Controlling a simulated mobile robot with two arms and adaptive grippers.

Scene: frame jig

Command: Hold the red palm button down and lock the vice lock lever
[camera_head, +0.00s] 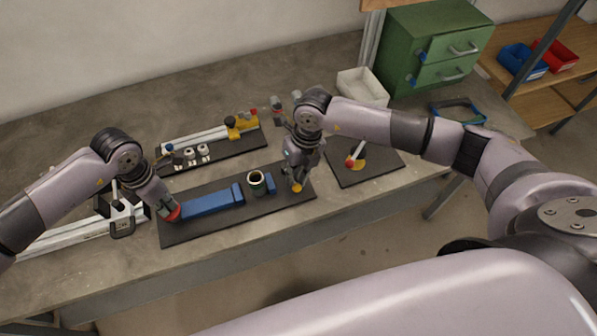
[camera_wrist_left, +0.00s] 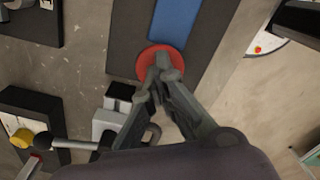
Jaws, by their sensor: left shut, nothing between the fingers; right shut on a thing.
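The red palm button (camera_head: 173,214) is at the left end of the dark vice board (camera_head: 180,234), by the blue vice bar (camera_head: 212,202). My left gripper (camera_head: 165,205) is shut and empty, its fingertips against the top of the button. The left wrist view shows the red button (camera_wrist_left: 147,62) under the closed fingertips (camera_wrist_left: 165,68). How far the button is pressed cannot be told. My right gripper (camera_head: 295,180) points down at the board's right end, shut on the vice lock lever, whose yellow part (camera_head: 297,188) shows at the fingertips. The fingers hide most of the lever.
Behind is a board with a yellow clamp (camera_head: 238,127) and white knobs. A separate red-knobbed lever (camera_head: 351,162) stands on the right board. A white bin (camera_head: 362,86) and green drawers (camera_head: 435,45) are at the back.

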